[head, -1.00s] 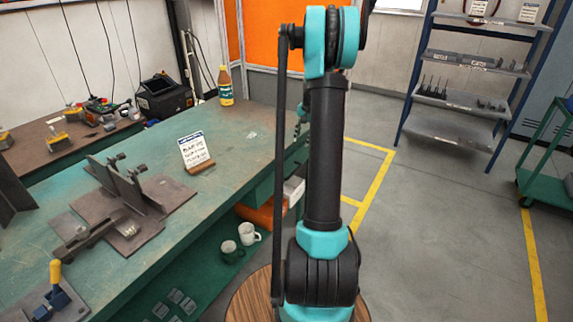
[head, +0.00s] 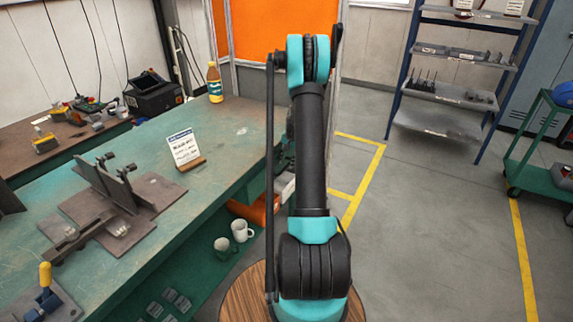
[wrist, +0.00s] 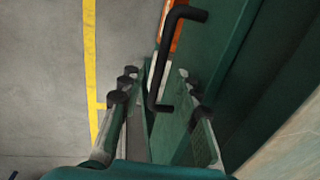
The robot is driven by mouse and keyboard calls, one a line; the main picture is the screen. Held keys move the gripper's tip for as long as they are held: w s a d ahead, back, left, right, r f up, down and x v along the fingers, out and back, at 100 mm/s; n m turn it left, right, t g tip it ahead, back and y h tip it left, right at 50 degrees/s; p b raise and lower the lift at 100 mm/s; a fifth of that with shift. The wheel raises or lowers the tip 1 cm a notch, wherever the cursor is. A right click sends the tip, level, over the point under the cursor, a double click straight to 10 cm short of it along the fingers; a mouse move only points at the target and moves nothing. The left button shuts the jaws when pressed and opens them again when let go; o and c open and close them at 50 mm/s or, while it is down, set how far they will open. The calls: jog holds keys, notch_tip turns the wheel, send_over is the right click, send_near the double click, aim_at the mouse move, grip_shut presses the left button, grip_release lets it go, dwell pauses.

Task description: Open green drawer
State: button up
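In the wrist view a green drawer front (wrist: 222,50) runs down the right of the picture. Its black bar handle (wrist: 165,60) stands out from it, in the upper middle. My gripper (wrist: 157,80) is open, with one grey finger on each side of the handle's lower end in the picture. I cannot tell whether the fingertips reach the handle in depth, and no finger is seen pressing on it. In the head view my arm hides the gripper and the handle. The green workbench (head: 225,120) shows left of my arm.
A fixture, a sign (head: 185,148) and a bottle (head: 214,82) stand on the bench. Two mugs (head: 242,231) and an orange item (head: 250,210) are on its lower shelf. A shelf rack (head: 445,90) and green cart (head: 545,175) stand right. The floor between is clear.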

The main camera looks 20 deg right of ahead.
jog(key=shift+w+a+f, duration=0.1)
jog(key=shift+f, duration=0.65)
jog(key=shift+c, duration=0.4)
grip_shut()
